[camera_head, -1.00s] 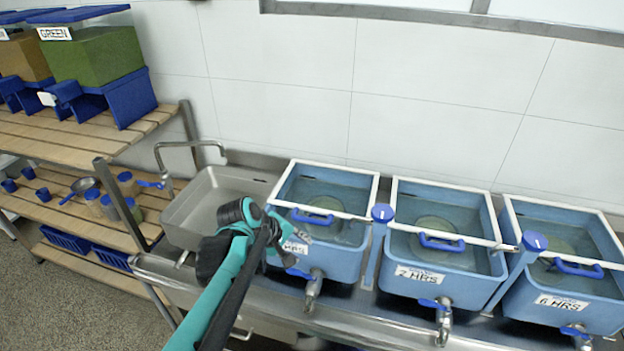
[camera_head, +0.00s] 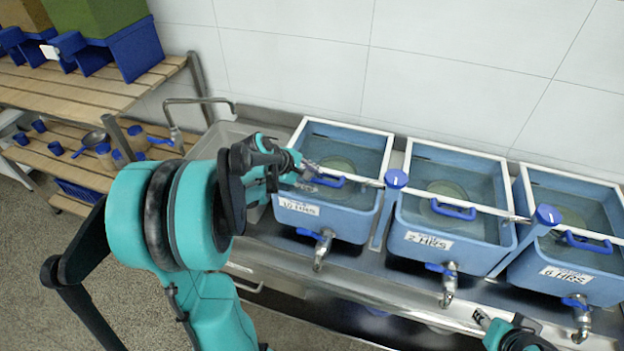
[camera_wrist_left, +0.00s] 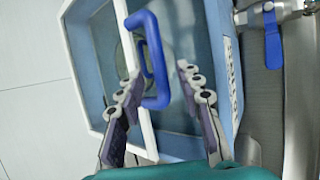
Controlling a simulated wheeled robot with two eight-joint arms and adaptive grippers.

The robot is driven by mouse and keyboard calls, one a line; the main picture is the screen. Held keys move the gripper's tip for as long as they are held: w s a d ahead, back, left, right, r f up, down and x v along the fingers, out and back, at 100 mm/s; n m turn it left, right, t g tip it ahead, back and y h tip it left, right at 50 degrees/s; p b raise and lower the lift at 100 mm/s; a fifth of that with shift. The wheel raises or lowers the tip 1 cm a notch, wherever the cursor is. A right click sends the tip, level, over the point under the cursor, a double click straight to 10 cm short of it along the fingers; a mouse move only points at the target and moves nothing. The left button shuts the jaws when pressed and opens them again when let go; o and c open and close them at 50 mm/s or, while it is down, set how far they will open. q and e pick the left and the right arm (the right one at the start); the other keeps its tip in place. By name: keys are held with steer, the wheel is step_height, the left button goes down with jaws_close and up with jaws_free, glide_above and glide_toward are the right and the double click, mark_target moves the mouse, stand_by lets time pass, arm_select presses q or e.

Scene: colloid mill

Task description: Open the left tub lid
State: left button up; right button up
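The left tub (camera_head: 351,222) is blue, with a clear lid in a white frame (camera_head: 388,160) lying flat over its top. The lid's blue handle (camera_head: 326,182) is at the front edge and also shows in the left wrist view (camera_wrist_left: 152,100). My left gripper (camera_head: 308,172) is at the left end of this handle. In the left wrist view its two fingers (camera_wrist_left: 157,76) are apart, one on each side of the handle, and not closed on it. My right gripper (camera_head: 481,319) is low at the right, in front of the counter; its finger opening is unclear.
Two similar lidded tubs (camera_head: 430,240) (camera_head: 570,272) stand to the right, with blue-capped posts (camera_head: 397,179) between tubs. Metal taps (camera_head: 321,250) stick out in front. A sink (camera_head: 218,138) and wooden shelves (camera_head: 100,95) are at the left.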

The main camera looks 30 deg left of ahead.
arm_select(q)
jaws_close()
